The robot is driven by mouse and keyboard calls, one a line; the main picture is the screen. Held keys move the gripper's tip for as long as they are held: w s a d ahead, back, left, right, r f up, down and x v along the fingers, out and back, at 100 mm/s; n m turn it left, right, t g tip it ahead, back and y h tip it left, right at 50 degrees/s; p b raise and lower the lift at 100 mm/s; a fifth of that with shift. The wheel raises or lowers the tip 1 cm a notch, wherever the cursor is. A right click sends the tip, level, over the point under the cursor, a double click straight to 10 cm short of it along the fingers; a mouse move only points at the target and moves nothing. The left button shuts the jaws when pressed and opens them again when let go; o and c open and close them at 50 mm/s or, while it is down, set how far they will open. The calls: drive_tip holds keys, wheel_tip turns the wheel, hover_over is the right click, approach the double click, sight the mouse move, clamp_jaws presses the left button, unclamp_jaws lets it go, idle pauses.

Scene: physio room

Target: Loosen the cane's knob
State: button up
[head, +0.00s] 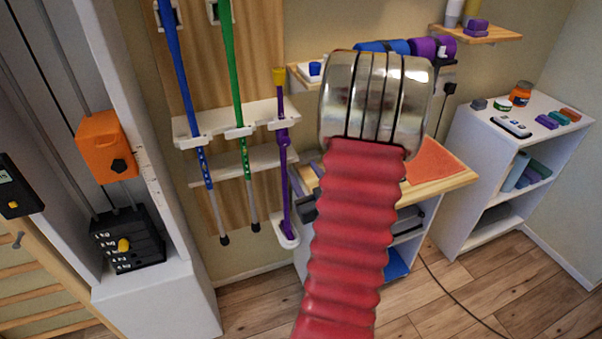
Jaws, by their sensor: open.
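A purple cane (286,185) with a yellow top (279,76) stands upright in a white wall rack (262,112), left of my arm. A small purple knob or collar (283,138) shows on its shaft just below the rack's upper bar. Its foot rests in a white holder (287,238). A blue cane (181,75) and a green cane (233,75) hang in the same rack further left. My red ribbed arm with its metal end fills the middle, right of the purple cane and apart from it in the picture. My gripper's fingers do not show.
An orange-headed weight machine (105,145) with black weight plates (127,240) stands at the left. A wooden-topped bench (455,180) is partly behind my arm. A white shelf unit (470,150) stands at the right. The wooden floor (470,295) is mostly clear, with a dark cable across it.

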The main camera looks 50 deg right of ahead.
sight(287, 143)
drive_tip(key=shift+r, duration=0.1)
idle(0.3)
drive_tip(key=shift+r+m, duration=0.25)
drive_tip(key=shift+m, duration=0.55)
drive_tip(key=shift+w+d, duration=0.1)
drive_tip(key=shift+w, duration=0.05)
drive_tip(key=x, duration=1.3)
drive_tip(key=shift+w+d, duration=0.1)
drive_tip(key=shift+w, duration=0.15)
drive_tip(key=shift+c, duration=0.3)
drive_tip(key=c, duration=1)
